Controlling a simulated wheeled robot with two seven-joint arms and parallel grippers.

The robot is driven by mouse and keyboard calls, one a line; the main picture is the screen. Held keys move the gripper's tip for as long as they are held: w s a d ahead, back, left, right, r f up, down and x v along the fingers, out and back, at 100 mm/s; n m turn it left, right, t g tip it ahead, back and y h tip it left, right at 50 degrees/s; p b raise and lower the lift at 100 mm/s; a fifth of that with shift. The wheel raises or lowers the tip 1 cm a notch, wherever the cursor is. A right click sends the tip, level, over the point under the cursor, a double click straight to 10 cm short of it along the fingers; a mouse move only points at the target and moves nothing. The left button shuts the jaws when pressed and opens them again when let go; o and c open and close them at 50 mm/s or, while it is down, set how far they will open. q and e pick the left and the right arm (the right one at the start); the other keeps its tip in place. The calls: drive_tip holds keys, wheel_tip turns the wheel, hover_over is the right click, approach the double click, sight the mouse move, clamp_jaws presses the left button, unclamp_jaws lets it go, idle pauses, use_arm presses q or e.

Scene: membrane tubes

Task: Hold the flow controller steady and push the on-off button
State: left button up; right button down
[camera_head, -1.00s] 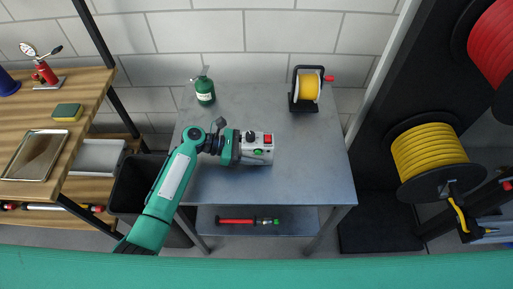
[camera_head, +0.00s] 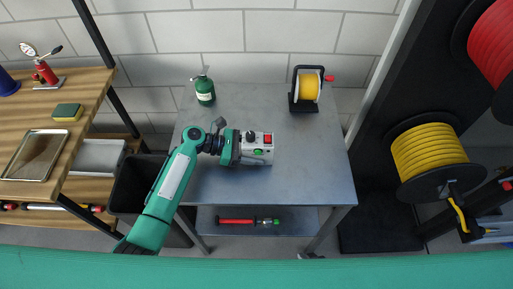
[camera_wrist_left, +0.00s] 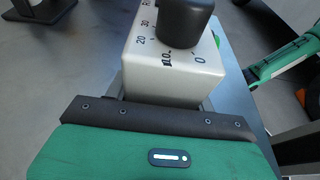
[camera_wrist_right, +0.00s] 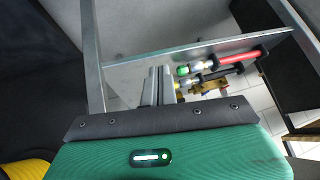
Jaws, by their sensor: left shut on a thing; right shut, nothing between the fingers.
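The flow controller (camera_head: 256,145) is a pale grey box above the metal table, with a black knob, a red button (camera_head: 268,139) and a green button (camera_head: 263,151). My left gripper (camera_head: 254,152) is shut on it. My right gripper (camera_wrist_right: 158,88) is shut and empty, low in front of the table. Only a small part of it (camera_head: 310,255) shows in the head view, well apart from the controller.
The metal table (camera_head: 310,170) has free room right of the controller. A green bottle (camera_head: 205,92) and a yellow hose reel (camera_head: 307,87) stand at its back. A wooden bench (camera_head: 85,85) stands left, big cable reels (camera_head: 430,155) right.

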drive_tip(key=w+a+r+t+y, duration=0.1)
drive_tip(key=w+a+r+y, duration=0.15)
drive_tip(key=a+r, duration=0.6)
drive_tip(key=w+a+r+t+y, duration=0.1)
drive_tip(key=a+r+t+y, duration=0.15)
drive_tip(key=r, duration=1.05)
drive_tip(key=w+a+r+t+y, duration=0.1)
drive_tip(key=a+r+y, duration=0.2)
drive_tip(key=a+r, duration=0.55)
drive_tip(key=w+d+r, duration=0.1)
drive_tip(key=r, duration=0.2)
drive_tip(key=w+d+r, duration=0.1)
drive_tip(key=w+r, duration=0.1)
drive_tip(key=r, duration=0.2)
drive_tip(key=w+d+r, duration=0.1)
drive_tip(key=r, duration=0.2)
drive_tip(key=shift+w+d+r, duration=0.1)
drive_tip(key=shift+w+r, duration=0.1)
drive_tip(key=shift+w, duration=0.15)
approach(248, 152)
drive_tip(key=shift+s+x, duration=0.2)
drive_tip(key=shift+x, duration=1.6)
drive_tip(key=shift+w+f, duration=0.1)
drive_tip(key=shift+w, duration=0.35)
